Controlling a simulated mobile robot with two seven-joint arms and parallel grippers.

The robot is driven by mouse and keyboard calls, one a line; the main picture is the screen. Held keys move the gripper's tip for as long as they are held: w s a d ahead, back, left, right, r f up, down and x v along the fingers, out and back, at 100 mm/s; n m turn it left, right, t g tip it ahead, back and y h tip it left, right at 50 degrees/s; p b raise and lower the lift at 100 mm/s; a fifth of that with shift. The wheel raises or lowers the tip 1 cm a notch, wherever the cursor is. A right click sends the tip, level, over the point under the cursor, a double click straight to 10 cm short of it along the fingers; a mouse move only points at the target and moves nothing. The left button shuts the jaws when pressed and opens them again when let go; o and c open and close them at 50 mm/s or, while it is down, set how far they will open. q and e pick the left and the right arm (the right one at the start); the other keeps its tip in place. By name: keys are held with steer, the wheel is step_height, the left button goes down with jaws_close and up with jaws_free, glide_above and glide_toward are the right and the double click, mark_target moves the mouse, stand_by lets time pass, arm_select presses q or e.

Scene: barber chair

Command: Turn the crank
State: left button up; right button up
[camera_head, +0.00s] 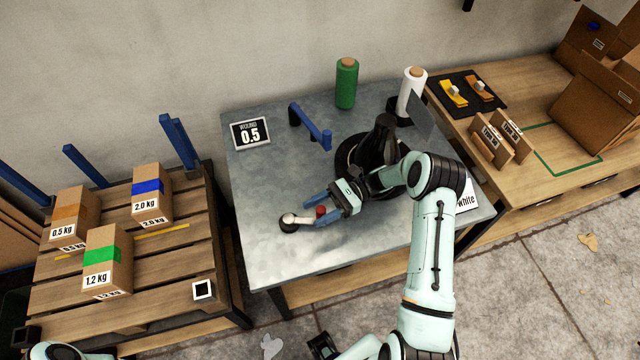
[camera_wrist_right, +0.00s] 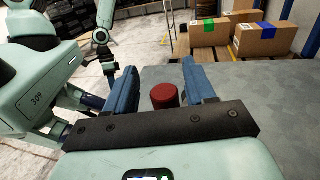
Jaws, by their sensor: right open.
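The crank (camera_head: 300,218) is a short pale arm on a round black hub, lying on the grey metal table, with a red knob (camera_head: 321,211) at its right end. My right gripper (camera_head: 313,207) is open, its blue fingers reaching left at the knob. In the right wrist view the red knob (camera_wrist_right: 165,96) stands upright between the two blue fingers, with a visible gap on its left and a narrower one on its right. Part of my left arm (camera_head: 58,351) shows at the bottom left; its gripper jaws cannot be made out.
A display (camera_head: 250,133) reading 0.5 stands at the table's back left. A blue bracket (camera_head: 311,127), a green roll (camera_head: 346,83) and a white roll (camera_head: 411,92) stand behind. A black round stand (camera_head: 350,150) is beside my right forearm. Boxes sit on a pallet (camera_head: 175,270) at left.

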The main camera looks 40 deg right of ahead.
step_height(320, 180, up, 18)
steer(key=p, duration=0.1)
steer(key=shift+s+d+f, duration=0.1)
